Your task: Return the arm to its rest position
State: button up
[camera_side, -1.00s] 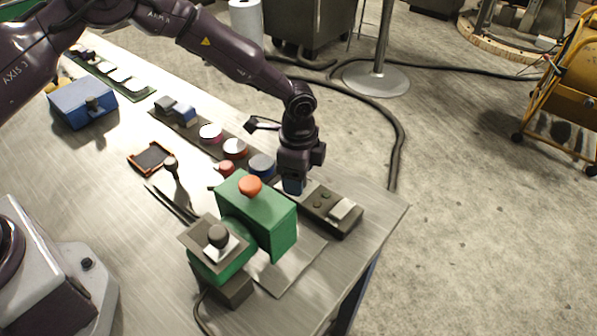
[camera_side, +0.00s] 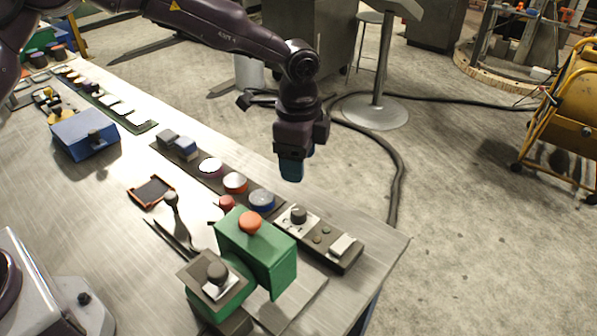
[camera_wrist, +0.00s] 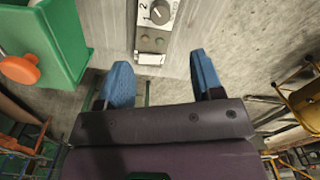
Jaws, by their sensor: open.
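My gripper (camera_side: 291,170) hangs pointing down above the far edge of the table, clear of everything under it. In the wrist view its two blue fingers (camera_wrist: 160,85) are spread apart with nothing between them. The panel with a rotary knob (camera_side: 298,214) lies on the table below my gripper; it also shows in the wrist view (camera_wrist: 157,12), beyond the fingers, with number marks around the knob. A white rocker switch (camera_side: 342,243) is at the panel's right end.
A green box with an orange button (camera_side: 250,222) stands in front of the panel. A row of round buttons (camera_side: 235,183) runs left along the table (camera_side: 125,225). A blue box (camera_side: 85,133) is farther left. A grey stand (camera_side: 375,111) and a yellow machine (camera_side: 562,105) are on the floor behind.

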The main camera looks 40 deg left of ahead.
jog(key=shift+r, duration=0.1)
dwell(0.3)
jog(key=s+a+r+n+t, duration=0.2)
jog(key=s+a+r+n, duration=0.2)
jog(key=s, duration=0.5)
jog(key=s+a+r+n+t, duration=0.1)
jog(key=s+a+r+n, duration=0.4)
jog(key=s+r, duration=0.3)
jog(key=s+a+r+n+t, duration=0.2)
jog(key=s+a+r+n, duration=0.2)
jog(key=s, duration=0.6)
notch_tip(320, 180, up, 3)
jog(key=shift+s+a+f+n+t, duration=0.1)
jog(key=shift+s+a+n+t, duration=0.25)
jog(key=shift+a, duration=0.8)
